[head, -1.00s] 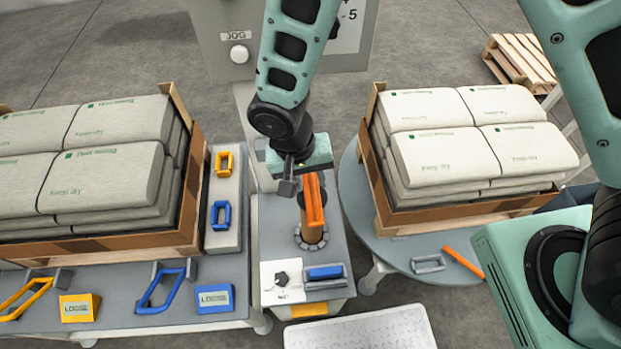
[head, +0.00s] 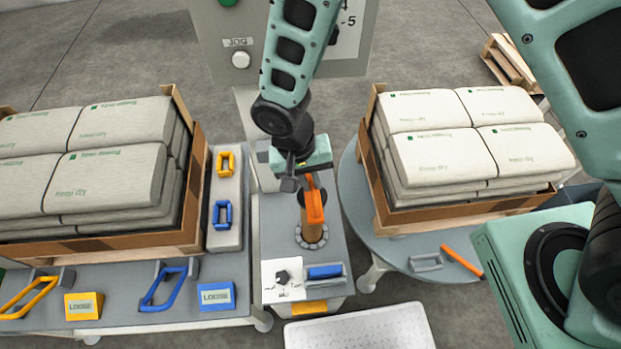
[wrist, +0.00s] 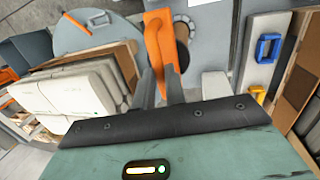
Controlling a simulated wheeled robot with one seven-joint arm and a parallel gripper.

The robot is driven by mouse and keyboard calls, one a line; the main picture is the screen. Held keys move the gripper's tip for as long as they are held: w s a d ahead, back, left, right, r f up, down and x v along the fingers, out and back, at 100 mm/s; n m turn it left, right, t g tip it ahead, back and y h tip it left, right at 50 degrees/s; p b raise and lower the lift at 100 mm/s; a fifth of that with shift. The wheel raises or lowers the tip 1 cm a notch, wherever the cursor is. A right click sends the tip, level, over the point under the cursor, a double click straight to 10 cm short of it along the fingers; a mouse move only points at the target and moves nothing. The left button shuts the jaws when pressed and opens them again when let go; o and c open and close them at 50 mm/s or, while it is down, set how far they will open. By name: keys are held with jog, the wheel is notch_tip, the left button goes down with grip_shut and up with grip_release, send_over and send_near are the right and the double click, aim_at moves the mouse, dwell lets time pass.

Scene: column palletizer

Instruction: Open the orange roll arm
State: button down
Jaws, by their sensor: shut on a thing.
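The orange roll arm (head: 314,206) stands at a brown roll post (head: 313,232) on the grey centre table in the head view. In the wrist view, the orange arm (wrist: 157,40) runs from the top middle down to between my fingers. My gripper (head: 303,182) is at the arm's upper, far end and is shut on it. In the wrist view, my gripper (wrist: 160,88) has one dark finger on each side of the orange piece. The exact contact is partly hidden by the gripper body.
Sack pallets stand at left (head: 80,165) and right (head: 470,140), the right one on a round table (head: 360,220). A separate orange bar (head: 462,261) lies on that table's front. A panel with a knob (head: 282,278) and blue handle (head: 324,271) is in front of the post.

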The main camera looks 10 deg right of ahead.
aim_at(309, 177)
jog(key=shift+w+r+g+p, duration=0.55)
jog(key=shift+r+g+p, duration=0.1)
jog(key=shift+r, duration=0.15)
jog(key=shift+w+r+g+p, duration=0.55)
jog(key=shift+r+p, duration=0.05)
jog(key=shift+r, duration=0.15)
jog(key=c, duration=1.5)
grip_release()
jog(key=shift+o, duration=0.2)
jog(key=b+v, duration=0.2)
jog(key=v, duration=0.5)
jog(key=shift+r, duration=0.2)
